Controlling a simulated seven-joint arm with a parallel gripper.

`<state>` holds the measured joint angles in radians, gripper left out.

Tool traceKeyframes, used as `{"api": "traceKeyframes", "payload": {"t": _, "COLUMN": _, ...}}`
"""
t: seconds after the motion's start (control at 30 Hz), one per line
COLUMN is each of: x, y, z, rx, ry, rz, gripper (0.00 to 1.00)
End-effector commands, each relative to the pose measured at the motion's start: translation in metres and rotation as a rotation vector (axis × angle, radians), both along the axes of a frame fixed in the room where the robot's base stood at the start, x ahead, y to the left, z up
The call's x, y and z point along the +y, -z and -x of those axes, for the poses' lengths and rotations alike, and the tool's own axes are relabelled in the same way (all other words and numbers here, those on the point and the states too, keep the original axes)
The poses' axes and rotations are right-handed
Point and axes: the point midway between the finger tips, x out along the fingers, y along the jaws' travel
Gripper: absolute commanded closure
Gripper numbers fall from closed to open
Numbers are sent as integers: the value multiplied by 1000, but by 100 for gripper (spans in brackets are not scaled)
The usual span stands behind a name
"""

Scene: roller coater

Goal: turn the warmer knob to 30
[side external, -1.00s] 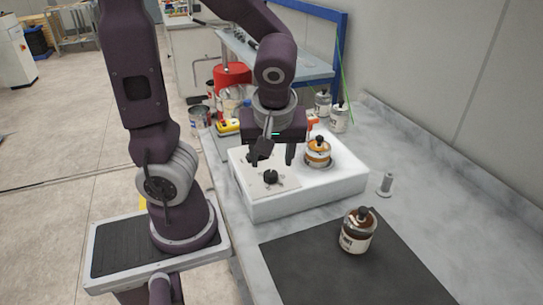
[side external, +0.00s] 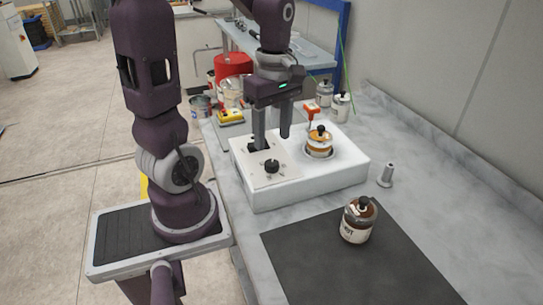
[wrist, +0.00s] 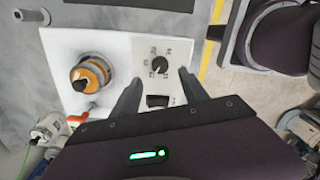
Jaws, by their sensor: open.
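The warmer is a white box (side external: 300,188) on the counter with a pale control panel (wrist: 180,50). Its round black knob (side external: 272,166) sits on the panel, ringed by small marks; the knob also shows in the wrist view (wrist: 160,64). I cannot read the marks or its setting. A black rocker switch (wrist: 158,100) lies beside the knob. My gripper (side external: 272,142) points down above the panel, open and empty. In the wrist view its fingertips (wrist: 160,76) straddle the knob area from the near side, apart from the knob as far as I can tell.
An orange jar with a black-knobbed lid (side external: 319,146) sits in the warmer's well, right of the panel. Another jar (side external: 357,222) stands on the dark mat (side external: 320,265). A small grey metal post (side external: 386,176) stands right of the warmer. Cans and bottles crowd behind.

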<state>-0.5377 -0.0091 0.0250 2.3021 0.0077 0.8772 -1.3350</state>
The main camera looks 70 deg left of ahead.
Motion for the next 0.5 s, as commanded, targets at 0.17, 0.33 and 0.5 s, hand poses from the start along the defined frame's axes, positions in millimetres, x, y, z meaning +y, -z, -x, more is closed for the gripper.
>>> {"api": "traceKeyframes", "payload": {"t": 0.17, "x": -1, "y": 34, "z": 3, "rx": 8, "ry": -1, "rz": 5, "gripper": 48}}
{"api": "traceKeyframes", "payload": {"t": 0.33, "x": -1, "y": 60, "z": 3, "rx": 5, "ry": 0, "rz": 2, "gripper": 48}}
{"api": "traceKeyframes", "payload": {"t": 0.5, "x": -1, "y": 67, "z": 3, "rx": 2, "ry": 0, "rz": 0, "gripper": 48}}
